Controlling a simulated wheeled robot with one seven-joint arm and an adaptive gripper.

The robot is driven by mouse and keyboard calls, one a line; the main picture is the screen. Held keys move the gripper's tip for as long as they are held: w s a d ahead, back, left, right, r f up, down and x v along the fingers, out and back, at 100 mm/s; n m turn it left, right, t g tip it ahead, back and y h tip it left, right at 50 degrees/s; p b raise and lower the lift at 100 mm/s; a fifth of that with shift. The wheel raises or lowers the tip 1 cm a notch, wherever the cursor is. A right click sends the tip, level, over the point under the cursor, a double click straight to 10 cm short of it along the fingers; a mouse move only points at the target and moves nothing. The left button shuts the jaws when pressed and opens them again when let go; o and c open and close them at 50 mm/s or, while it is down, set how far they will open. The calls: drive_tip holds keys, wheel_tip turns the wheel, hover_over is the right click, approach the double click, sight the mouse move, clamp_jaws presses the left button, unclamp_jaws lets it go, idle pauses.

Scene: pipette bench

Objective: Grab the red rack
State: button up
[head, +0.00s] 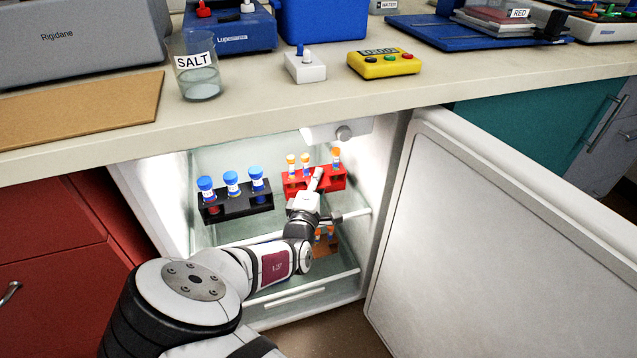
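The red rack (332,184) stands on the upper glass shelf inside the open fridge, to the right. It holds a few small tubes with orange caps (336,153). My gripper (318,178) reaches into the fridge and is at the front of the red rack, covering part of it. The fingers are small and overlap the rack in this view. I cannot tell whether they are closed on it.
A black rack (237,209) with blue-capped tubes stands left on the same shelf. An orange-brown rack (326,246) sits lower, partly behind my arm. The fridge door (490,240) is open to the right. The counter (270,108) overhangs the fridge.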

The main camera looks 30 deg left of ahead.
clamp_jaws()
drive_tip(key=shift+r, duration=0.15)
